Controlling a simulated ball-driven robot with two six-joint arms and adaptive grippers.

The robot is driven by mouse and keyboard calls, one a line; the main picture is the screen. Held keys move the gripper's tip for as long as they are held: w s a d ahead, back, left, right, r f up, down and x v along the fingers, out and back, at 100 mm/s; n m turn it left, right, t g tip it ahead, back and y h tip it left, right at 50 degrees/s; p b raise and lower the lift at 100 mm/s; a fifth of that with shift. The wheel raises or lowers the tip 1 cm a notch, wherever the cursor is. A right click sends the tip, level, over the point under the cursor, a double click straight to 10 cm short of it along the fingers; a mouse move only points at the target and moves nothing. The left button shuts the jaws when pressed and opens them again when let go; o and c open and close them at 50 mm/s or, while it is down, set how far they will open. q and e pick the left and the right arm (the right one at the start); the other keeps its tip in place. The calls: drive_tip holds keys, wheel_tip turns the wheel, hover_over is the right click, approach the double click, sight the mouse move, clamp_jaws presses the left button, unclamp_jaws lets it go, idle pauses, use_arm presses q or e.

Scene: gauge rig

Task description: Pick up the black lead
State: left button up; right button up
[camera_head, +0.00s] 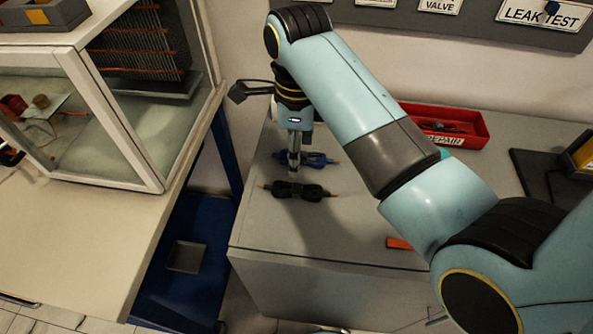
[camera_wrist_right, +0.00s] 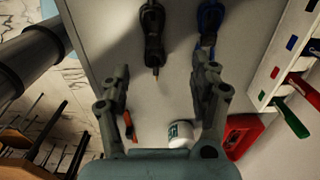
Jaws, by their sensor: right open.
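The black lead (camera_head: 298,191) lies bundled on the grey bench top in the head view. My right gripper (camera_head: 294,172) points down over the leads and partly hides the blue one. In the wrist view its fingers (camera_wrist_right: 162,82) are apart with nothing between them, and the black lead shows beyond the fingertips. My left gripper is not in view.
A red tray (camera_head: 465,122) marked REPAIR stands at the back of the bench. An orange item (camera_head: 399,243) lies near the front. A white container (camera_wrist_right: 181,134) shows in the wrist view. A glass-fronted cabinet (camera_head: 110,110) stands left, across a gap. Bench space left of the leads is clear.

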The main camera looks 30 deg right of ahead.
sight(297, 187)
drive_tip(key=f, duration=0.2)
drive_tip(key=s+f, duration=0.1)
drive_tip(key=f, duration=0.1)
drive_tip(key=shift+a, duration=0.3)
drive_tip(key=shift+w+f, duration=0.15)
drive_tip(key=shift+f, duration=0.55)
wheel_tip(297, 187, down, 4)
drive_tip(key=shift+r, duration=0.15)
drive_tip(key=shift+f, duration=0.35)
drive_tip(key=shift+c, duration=1.4)
drive_tip(key=c, duration=0.7)
clamp_jaws()
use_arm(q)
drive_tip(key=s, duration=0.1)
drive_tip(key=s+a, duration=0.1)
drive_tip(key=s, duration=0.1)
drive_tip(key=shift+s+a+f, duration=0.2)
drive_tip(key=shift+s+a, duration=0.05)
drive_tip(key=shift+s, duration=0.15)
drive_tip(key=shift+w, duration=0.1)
use_arm(e)
drive_tip(key=shift+r, duration=0.1)
